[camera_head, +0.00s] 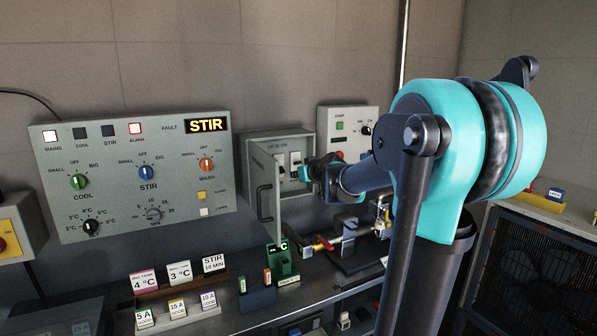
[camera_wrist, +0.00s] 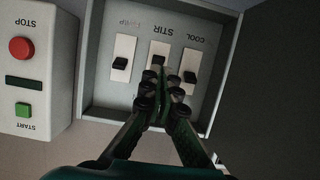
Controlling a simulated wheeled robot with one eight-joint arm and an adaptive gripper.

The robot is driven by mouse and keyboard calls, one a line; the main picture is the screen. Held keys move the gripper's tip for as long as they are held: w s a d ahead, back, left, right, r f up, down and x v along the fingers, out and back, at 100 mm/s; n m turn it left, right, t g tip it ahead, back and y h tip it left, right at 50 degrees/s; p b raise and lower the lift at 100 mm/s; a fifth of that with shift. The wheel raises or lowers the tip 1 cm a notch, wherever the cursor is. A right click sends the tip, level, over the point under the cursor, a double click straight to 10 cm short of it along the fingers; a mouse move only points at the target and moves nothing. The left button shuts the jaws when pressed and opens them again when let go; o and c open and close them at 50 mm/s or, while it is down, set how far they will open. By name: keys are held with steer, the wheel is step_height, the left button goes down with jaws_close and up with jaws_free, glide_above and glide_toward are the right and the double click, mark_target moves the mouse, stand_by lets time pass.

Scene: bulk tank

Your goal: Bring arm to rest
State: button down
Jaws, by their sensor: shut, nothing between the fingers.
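My gripper (camera_wrist: 165,82) is shut and empty in the wrist view, its fingertips in front of the middle switch (camera_wrist: 158,60), labelled STIR, and hiding its lower part. I cannot tell if they touch it. A switch (camera_wrist: 121,60) with a blurred label is to the left, and the COOL switch (camera_wrist: 191,72) is to the right. In the head view my arm reaches left to the open grey switch box (camera_head: 277,138), with my gripper (camera_head: 304,172) at its opening. The fingertips are too small there to tell apart.
The box's door (camera_head: 264,195) hangs open beside my gripper. A start/stop box (camera_head: 347,122) is to the right; it also shows in the wrist view (camera_wrist: 24,75). The control panel (camera_head: 130,233) displays STIR. Cards, fuses and a green meter (camera_head: 283,262) stand on the bench below.

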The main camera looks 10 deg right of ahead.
steer(key=shift+s+d+f, duration=0.1)
steer(key=shift+s, duration=0.2)
steer(key=s+d+f+m+g+h, duration=0.1)
steer(key=s+d+f+g+h, duration=0.1)
steer(key=s+f, duration=1.2)
steer(key=s+d+f+m+g+h, duration=0.2)
steer(key=s+f+g, duration=0.5)
steer(key=s+f, duration=0.8)
steer(key=s+d, duration=0.1)
steer(key=s, duration=0.6)
steer(key=shift+s+d+f+m, duration=0.15)
steer(key=shift+s+d+m, duration=0.15)
steer(key=shift+s+d, duration=0.1)
